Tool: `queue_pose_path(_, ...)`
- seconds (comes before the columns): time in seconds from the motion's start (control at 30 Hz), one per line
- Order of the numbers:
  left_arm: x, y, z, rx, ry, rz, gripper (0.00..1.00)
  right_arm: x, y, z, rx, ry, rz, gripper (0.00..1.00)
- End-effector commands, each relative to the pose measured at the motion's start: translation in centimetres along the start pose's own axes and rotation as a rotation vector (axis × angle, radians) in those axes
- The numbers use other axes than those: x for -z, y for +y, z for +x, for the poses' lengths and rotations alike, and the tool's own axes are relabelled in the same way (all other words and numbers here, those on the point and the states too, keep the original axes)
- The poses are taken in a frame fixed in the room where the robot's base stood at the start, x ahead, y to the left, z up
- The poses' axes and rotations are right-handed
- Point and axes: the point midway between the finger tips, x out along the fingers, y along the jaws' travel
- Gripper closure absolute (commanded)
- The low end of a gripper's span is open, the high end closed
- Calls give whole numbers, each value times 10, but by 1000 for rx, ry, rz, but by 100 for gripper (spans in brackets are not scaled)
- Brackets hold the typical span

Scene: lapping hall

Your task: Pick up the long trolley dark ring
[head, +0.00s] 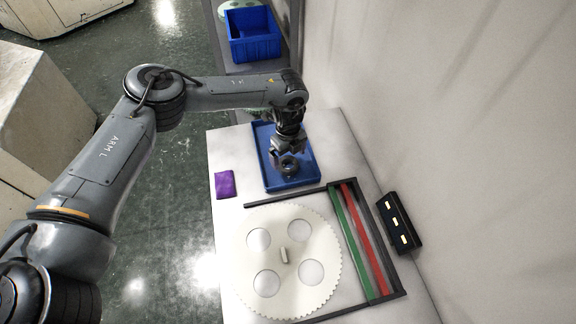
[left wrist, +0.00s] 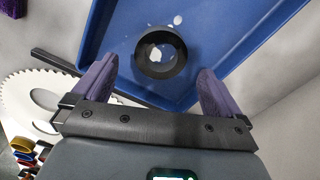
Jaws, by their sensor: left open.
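The dark ring (head: 289,165) lies in a blue tray (head: 270,134) on the light trolley top. In the left wrist view the ring (left wrist: 160,68) shows as a thick dark band with the blue tray floor (left wrist: 220,20) seen through its hole. My left gripper (head: 288,150) is over the tray, right at the ring. In the left wrist view its two purple-grey fingers (left wrist: 155,88) are spread wide, one on each side of the ring, with nothing between them touching it that I can see. The exact height above the ring is unclear. My right gripper is not in view.
A large white toothed disc (head: 284,215) with round holes lies in front of the tray, beside green (head: 352,243) and red (head: 365,240) strips. A purple block (head: 225,184) sits left. A black box with lights (head: 399,222) is by the wall. A blue bin (head: 253,49) stands behind.

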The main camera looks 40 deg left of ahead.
Motion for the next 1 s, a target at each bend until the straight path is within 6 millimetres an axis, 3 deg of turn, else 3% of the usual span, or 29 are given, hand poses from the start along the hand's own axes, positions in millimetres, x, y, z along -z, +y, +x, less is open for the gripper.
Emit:
queue_pose_path(0.3, -2, -1, 40, -2, 0, 1, 0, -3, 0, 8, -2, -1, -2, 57)
queue_pose_path(0.63, -2, -1, 44, -1, 0, 1, 0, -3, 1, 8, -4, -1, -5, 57)
queue_pose_path(1.0, -2, -1, 44, -1, 0, 1, 55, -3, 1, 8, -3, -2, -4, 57)
